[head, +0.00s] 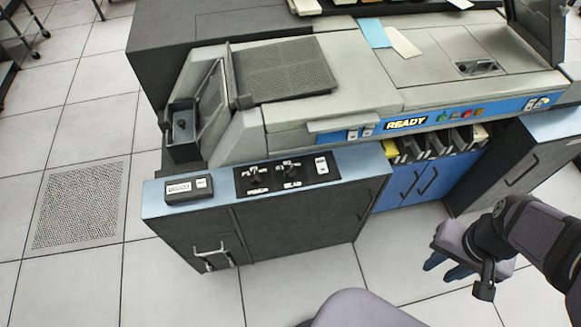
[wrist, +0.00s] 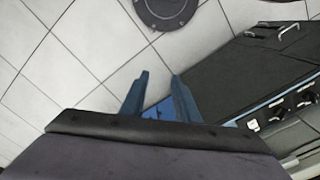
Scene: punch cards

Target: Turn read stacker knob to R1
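The READ stacker knob (head: 291,173) is a small black knob on the black control panel (head: 321,177) of the low cabinet in front of the machine. Its label reads as READ, but its exact pointer setting is too small to tell. A similar PUNCH knob (head: 256,182) sits just left of it. My gripper (head: 441,270) is far to the right of the panel, above the floor, and touches nothing. In the wrist view, my gripper (wrist: 160,77) has its two blue fingers apart with nothing between them. Two dark knobs also show at that view's right edge, away from the fingers.
A small labelled box (head: 189,190) sits on the cabinet's left end. The blue front with the READY sign (head: 406,124) and card pockets (head: 437,143) rises behind the panel. Open floor (head: 400,240) lies between gripper and cabinet.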

